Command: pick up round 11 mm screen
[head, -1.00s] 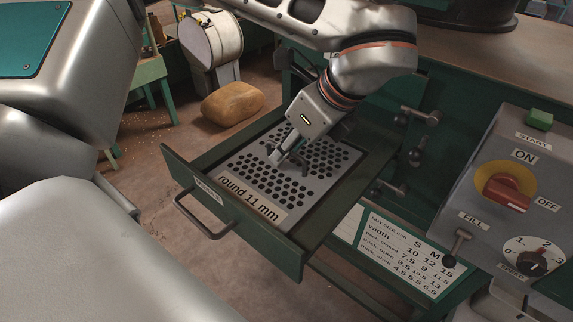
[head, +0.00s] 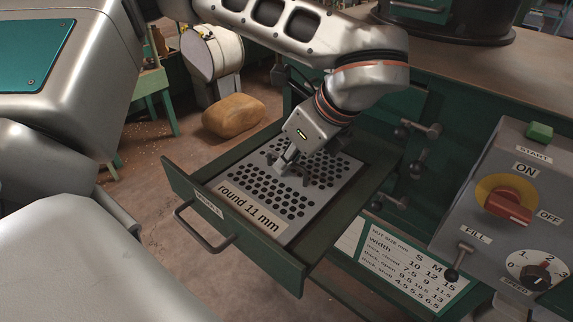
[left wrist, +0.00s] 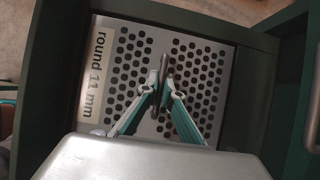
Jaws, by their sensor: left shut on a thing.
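The round 11 mm screen (head: 262,212) is a grey perforated plate with a label, lying in the open green drawer (head: 236,248). My left gripper (head: 283,168) reaches down over the middle of the screen. In the left wrist view the screen (left wrist: 125,40) fills the drawer's width, and the fingers of the left gripper (left wrist: 165,85) come together on a small upright grip at its middle. My right gripper is not in view.
A control panel with a red switch (head: 508,205) and a green start button (head: 541,131) stands at the right. Several levers (head: 420,130) stick out beside the drawer. A nut size chart (head: 415,262) is below. A brown sack (head: 233,116) lies on the floor.

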